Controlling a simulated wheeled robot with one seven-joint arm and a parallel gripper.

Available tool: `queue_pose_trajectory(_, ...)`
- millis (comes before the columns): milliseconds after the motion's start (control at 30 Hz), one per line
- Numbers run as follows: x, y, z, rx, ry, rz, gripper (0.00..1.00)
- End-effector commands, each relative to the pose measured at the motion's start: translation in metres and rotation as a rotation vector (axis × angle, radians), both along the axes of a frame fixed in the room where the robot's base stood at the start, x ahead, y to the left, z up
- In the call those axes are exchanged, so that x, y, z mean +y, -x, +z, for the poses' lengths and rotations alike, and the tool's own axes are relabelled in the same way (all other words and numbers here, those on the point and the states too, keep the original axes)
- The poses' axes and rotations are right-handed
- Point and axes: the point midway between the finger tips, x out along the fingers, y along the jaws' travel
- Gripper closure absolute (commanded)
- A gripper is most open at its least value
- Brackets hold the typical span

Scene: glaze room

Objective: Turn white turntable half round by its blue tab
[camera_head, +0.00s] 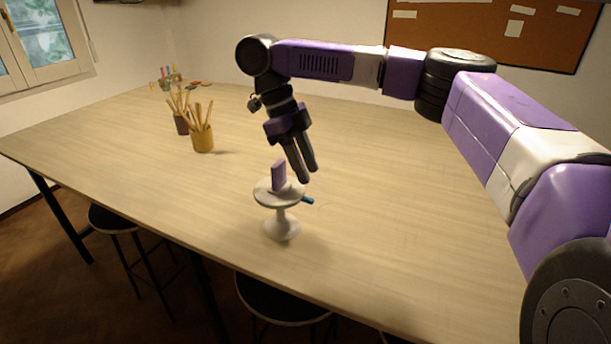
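The white turntable (282,228) stands upright on the table on a narrow stem with a wider foot. A purple upright block (278,176) sits on its round top. The blue tab (308,201) sticks out from the right side of the turntable's top. My gripper (309,176) points down, just above the right part of the turntable's top, above the tab and beside the block. Its two dark fingers show a small gap between them, with nothing seen in it. I cannot tell whether the fingers touch anything.
The wooden table (400,230) is clear around the turntable. Small coloured items (166,78) lie at the far corner. Stools (281,297) stand by the table's front edge.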

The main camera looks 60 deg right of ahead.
Motion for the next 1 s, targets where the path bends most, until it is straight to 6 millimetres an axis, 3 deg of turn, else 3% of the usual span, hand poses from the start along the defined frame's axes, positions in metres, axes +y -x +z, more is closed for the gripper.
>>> queue_pose_trajectory(33, 0.0, 0.0, 0.013, 0.002, -0.002, 0.0, 0.65)
queue_pose_trajectory(600, 0.001, 0.0, 0.088, 0.002, -0.003, 0.001, 0.65)
queue_pose_trajectory(1000, 0.001, 0.001, 0.128, 0.002, -0.001, 0.0, 0.65)
